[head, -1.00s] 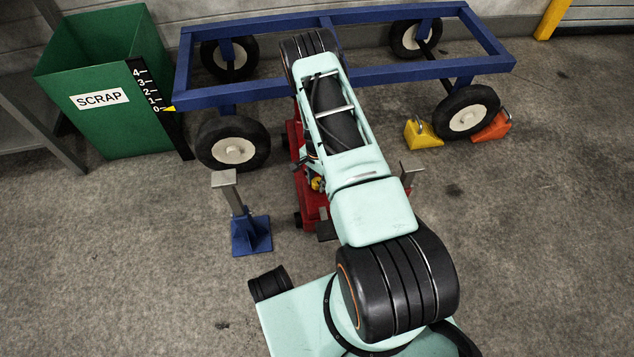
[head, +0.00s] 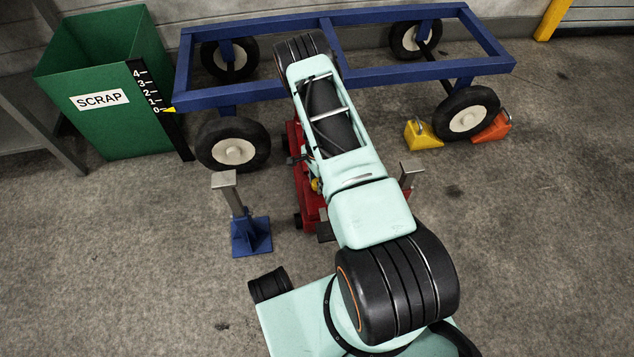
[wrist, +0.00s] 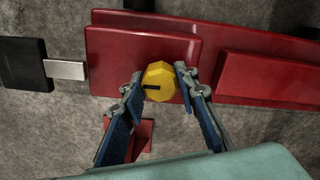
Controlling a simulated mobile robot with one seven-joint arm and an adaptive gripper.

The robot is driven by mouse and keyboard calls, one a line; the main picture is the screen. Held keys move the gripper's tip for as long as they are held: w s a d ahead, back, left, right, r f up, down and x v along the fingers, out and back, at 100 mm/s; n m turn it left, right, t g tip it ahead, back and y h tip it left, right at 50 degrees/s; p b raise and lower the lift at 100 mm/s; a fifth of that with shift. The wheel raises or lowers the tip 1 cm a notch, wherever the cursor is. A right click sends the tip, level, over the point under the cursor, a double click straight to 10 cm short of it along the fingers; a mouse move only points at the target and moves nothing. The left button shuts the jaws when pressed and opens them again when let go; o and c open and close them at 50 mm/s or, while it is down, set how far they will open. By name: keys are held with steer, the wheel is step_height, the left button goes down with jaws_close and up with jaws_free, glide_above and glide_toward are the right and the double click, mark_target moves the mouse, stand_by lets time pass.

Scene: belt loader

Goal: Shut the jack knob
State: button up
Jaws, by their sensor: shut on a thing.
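The jack knob (wrist: 160,80) is a yellow faceted knob with a dark slot mark, on the red jack (wrist: 110,45). In the wrist view my gripper (wrist: 160,84) has its two blue-grey fingers on either side of the knob, closed on it. In the head view a bit of yellow at the knob (head: 316,185) shows beside my arm, and the red jack (head: 309,205) is partly hidden under the arm. My fingertips are hidden in the head view.
A blue jack stand (head: 250,235) stands left of the jack; another post (head: 410,172) shows right of my arm. The blue wheeled frame (head: 420,72) spans behind. Yellow (head: 422,135) and orange (head: 492,128) chocks sit at its right wheel. A green scrap bin (head: 120,125) stands left.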

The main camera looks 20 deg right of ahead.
steer(key=o, duration=1.1)
steer(key=shift+o, duration=0.2)
steer(key=shift+r, duration=0.1)
step_height(320, 180, up, 12)
